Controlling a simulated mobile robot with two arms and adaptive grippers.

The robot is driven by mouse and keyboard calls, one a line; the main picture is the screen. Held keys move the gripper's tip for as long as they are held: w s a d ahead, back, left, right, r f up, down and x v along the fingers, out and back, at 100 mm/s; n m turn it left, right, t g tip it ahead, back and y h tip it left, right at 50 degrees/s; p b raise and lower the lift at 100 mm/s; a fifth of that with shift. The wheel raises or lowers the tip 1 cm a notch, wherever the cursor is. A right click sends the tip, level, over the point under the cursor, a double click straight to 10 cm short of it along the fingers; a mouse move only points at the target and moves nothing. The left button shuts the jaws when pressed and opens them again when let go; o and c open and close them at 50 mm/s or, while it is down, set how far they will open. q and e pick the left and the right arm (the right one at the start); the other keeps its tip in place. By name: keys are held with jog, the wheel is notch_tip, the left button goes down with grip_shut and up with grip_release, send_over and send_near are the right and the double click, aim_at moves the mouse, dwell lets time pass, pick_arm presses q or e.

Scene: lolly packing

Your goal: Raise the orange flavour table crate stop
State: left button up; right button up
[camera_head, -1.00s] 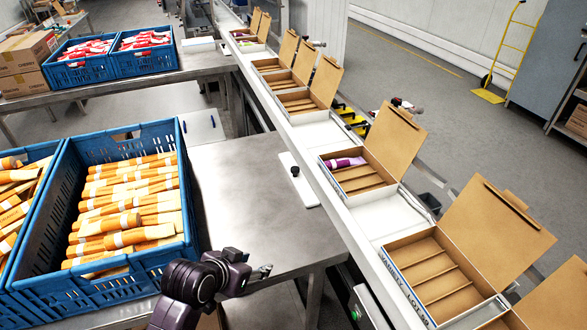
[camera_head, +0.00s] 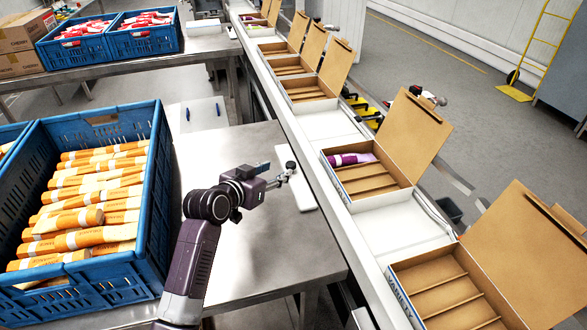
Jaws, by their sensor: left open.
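The orange flavour table (camera_head: 250,240) is steel and carries a blue crate (camera_head: 160,200) of orange lolly packs. A narrow white plate with a black knob (camera_head: 290,166) lies on this table beside the conveyor; it looks like the crate stop, though I cannot tell for sure. My left gripper (camera_head: 284,176) is open and empty, with its fingertips just below the knob in the picture and in front of part of the white plate (camera_head: 303,198). I cannot tell whether they touch it. My right gripper is out of view.
A conveyor (camera_head: 335,180) with several open cardboard boxes runs along the table's right side. One box (camera_head: 365,177) holds a purple pack. Two blue crates of red packs (camera_head: 140,44) stand on a further table.

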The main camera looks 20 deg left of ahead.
aim_at(290, 165)
pick_arm(q)
jog(key=x, duration=0.3)
jog(key=shift+s+f, duration=0.1)
jog(key=shift+f, duration=0.05)
jog(key=shift+w+d, duration=0.1)
jog(key=shift+w, duration=0.3)
jog(key=x, duration=0.4)
jog(key=shift+f+p, duration=0.2)
jog(key=shift+p, duration=0.1)
jog(key=shift+w+f, duration=0.15)
jog(key=shift+w, duration=0.15)
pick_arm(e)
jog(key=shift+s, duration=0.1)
